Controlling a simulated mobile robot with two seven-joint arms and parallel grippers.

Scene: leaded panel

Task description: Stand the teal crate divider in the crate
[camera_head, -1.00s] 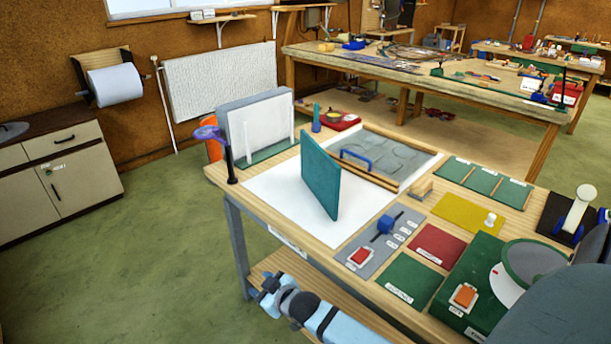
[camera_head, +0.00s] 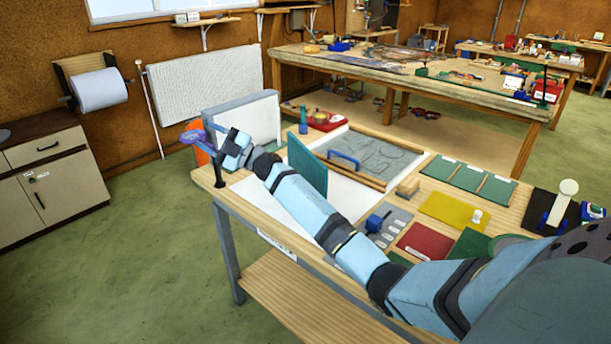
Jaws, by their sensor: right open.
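The teal divider (camera_head: 307,168) looks like a thin flat panel. It stands upright, on edge and turned at an angle, on the white sheet (camera_head: 262,200) of the near bench. My right arm crosses in front of its lower part. My right gripper (camera_head: 226,146) is open at the bench's back left corner, left of the divider and apart from it. It is close to a purple-topped black post (camera_head: 193,137); whether they touch I cannot tell. My left gripper is not in view.
A framed tray with a blue handle (camera_head: 343,160) lies right of the divider. Coloured mats, a yellow one (camera_head: 455,211) among them, cover the bench's right side. My arm hides much of the bench front.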

